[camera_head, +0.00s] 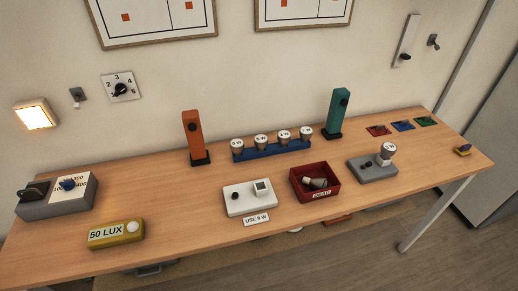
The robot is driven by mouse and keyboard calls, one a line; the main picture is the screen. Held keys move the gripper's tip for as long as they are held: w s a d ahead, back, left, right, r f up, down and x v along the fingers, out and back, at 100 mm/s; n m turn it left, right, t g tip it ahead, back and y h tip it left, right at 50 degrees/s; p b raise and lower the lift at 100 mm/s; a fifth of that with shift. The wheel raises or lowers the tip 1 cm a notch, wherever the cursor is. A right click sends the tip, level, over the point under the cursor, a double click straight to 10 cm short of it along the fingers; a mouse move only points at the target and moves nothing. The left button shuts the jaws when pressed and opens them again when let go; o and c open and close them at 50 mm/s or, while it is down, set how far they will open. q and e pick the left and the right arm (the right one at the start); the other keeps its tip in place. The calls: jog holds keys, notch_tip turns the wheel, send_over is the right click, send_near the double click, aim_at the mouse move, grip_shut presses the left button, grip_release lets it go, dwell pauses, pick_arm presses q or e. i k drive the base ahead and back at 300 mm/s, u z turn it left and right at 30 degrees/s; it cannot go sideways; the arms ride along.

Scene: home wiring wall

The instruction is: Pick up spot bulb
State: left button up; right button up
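Several spot bulbs with pale round faces stand upright in a row in a blue rack (272,151) at the middle back of the table. From left to right they are a first bulb (237,144), a second bulb (261,140), a third bulb (284,136) and a fourth bulb (306,132). Their faces carry small wattage labels that are hard to read surely. Another spot bulb (388,150) stands on a grey device (372,172) at the right. A red box (315,193) labelled DEAD holds loose bulbs (315,183). Neither of my grippers is in view.
A white unit (244,204) sits behind a "USE 9 W" card (256,220). An orange post (193,134) and a green post (337,112) flank the rack. A yellow 50 LUX meter (115,235) and a grey dial box (57,202) stand left. Bare wood (185,200) lies between.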

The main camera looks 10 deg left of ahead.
aim_at(237, 146)
jog(key=z, duration=1.15)
jog(key=i, duration=0.65)
jog(key=u, duration=2.6)
